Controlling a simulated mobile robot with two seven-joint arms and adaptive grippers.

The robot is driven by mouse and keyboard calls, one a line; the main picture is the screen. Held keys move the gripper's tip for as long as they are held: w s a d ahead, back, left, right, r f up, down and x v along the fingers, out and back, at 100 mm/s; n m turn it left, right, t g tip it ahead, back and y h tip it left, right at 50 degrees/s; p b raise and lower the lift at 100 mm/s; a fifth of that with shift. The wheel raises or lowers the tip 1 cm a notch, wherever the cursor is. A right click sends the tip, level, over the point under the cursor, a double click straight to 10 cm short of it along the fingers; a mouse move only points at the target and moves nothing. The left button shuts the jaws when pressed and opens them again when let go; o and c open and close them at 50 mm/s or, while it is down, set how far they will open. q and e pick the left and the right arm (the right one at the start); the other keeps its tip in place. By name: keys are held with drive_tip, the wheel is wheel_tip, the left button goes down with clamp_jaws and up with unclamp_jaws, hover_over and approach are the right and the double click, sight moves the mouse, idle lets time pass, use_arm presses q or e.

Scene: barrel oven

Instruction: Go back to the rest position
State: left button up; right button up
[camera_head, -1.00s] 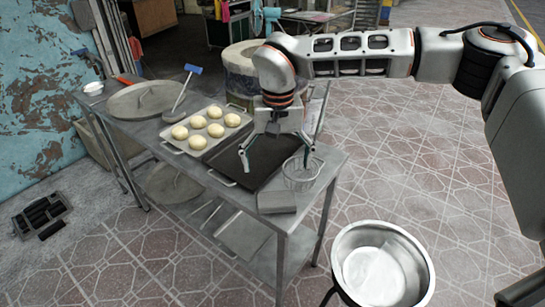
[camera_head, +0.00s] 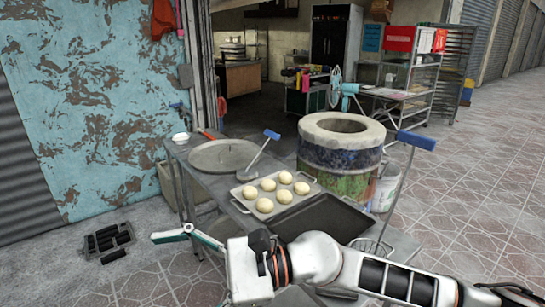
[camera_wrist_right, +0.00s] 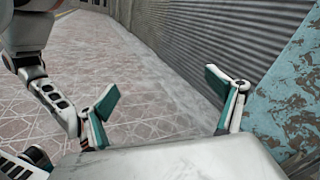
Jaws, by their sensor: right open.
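My right gripper shows in the right wrist view (camera_wrist_right: 160,85) with its two fingers spread wide and nothing between them. In the head view the right arm crosses the lower part from the right, in front of the table's near side. Its gripper (camera_head: 187,238) points left there, to the left of the table, over the floor. Only part of the fingers is clear in that view. My left gripper is not in either view.
A metal table (camera_head: 240,222) holds a tray of dough balls (camera_head: 237,194), an empty dark tray (camera_head: 335,213) and a round lid (camera_head: 224,155). A barrel oven (camera_head: 341,160) stands behind it. A peeling blue wall (camera_head: 90,100) is at left. Tiled floor (camera_head: 480,190) is open at right.

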drive_tip(key=w+d+r+m+t+y, duration=0.25)
drive_tip(key=r+m+t+y, duration=0.2)
drive_tip(key=r+m, duration=0.3)
drive_tip(key=w+d+m+t+h, duration=0.4)
drive_tip(key=w+d+m+t, duration=0.45)
drive_tip(key=m+t, duration=0.65)
drive_tip(key=w+d+f+m+t+h, duration=0.1)
drive_tip(key=w+d+f+m+h, duration=0.2)
drive_tip(key=d+f+m+h, duration=0.5)
drive_tip(key=w+d+f+m+t+h, duration=0.2)
drive_tip(key=w+d+f+m+h, duration=0.3)
drive_tip(key=d+m, duration=0.55)
drive_tip(key=s+d+f+m+g+h, duration=0.65)
drive_tip(key=s+d+f+m, duration=0.2)
drive_tip(key=d+f, duration=0.6)
drive_tip(key=s+d+f+m+g+h, duration=0.25)
drive_tip(key=s+d+f, duration=0.25)
drive_tip(key=s, duration=0.3)
drive_tip(key=s+d+f+m+g+h, duration=0.1)
drive_tip(key=s+d+f+m+g, duration=0.15)
drive_tip(key=s+d+f, duration=0.4)
drive_tip(key=a+f+m+t+y, duration=0.2)
drive_tip(key=a+f+y, duration=0.5)
drive_tip(key=a+f, duration=0.5)
drive_tip(key=a+t, duration=0.1)
drive_tip(key=a, duration=0.5)
drive_tip(key=shift+f+m+y, duration=0.15)
drive_tip(key=shift+m+y, duration=0.2)
